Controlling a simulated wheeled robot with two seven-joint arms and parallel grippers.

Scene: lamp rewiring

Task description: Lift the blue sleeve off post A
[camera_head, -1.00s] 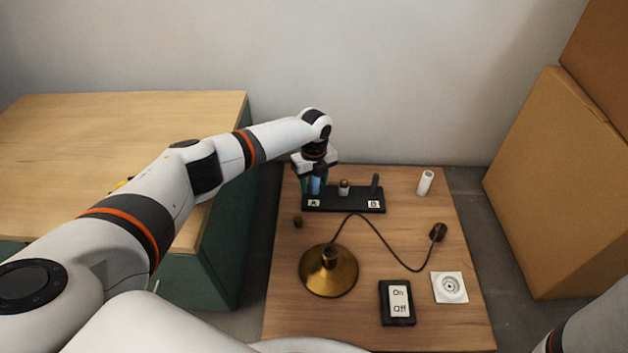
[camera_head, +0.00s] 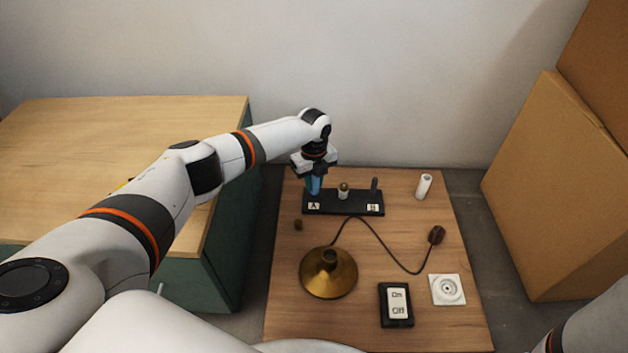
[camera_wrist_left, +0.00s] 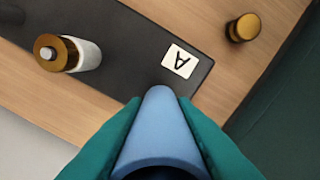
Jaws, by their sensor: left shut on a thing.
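The blue sleeve (camera_head: 314,185) is at the A end of the black base (camera_head: 343,208), just behind the A label. My left gripper (camera_head: 315,178) is shut on it from above. In the left wrist view the blue sleeve (camera_wrist_left: 160,130) sits between the two green fingers (camera_wrist_left: 160,140). Post A itself is hidden by the sleeve and gripper, so I cannot tell whether the sleeve is still around it. Post B (camera_head: 374,185) stands bare and dark at the other end. My right gripper is not in view.
A small capped cylinder (camera_head: 343,191) stands mid-base. A brass lamp base (camera_head: 328,273), plug (camera_head: 437,234), socket (camera_head: 447,290), On/Off switch (camera_head: 396,304) and small brown knob (camera_head: 298,225) occupy the table. Cardboard boxes (camera_head: 550,190) stand right.

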